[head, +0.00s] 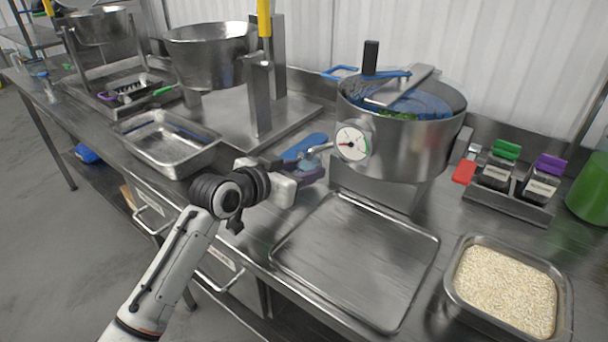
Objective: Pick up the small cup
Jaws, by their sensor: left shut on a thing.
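My left gripper (306,172) reaches over the metal counter, just left of the pot with a gauge. It is shut on a small, dull purple-blue thing (313,172) that seems to be the small cup. The gripper hides most of it, so its shape is unclear, and I cannot tell whether it touches the counter. A bright blue piece (304,147) and a short metal part (318,149) show right behind the gripper. My right gripper is not in view.
An empty flat tray (357,262) lies in front of the gauge pot (412,150). A rice pan (455,297) stands at right, below a rack of colour-topped containers (510,203). An empty deep pan (168,167) and a large metal bowl (210,70) are at left.

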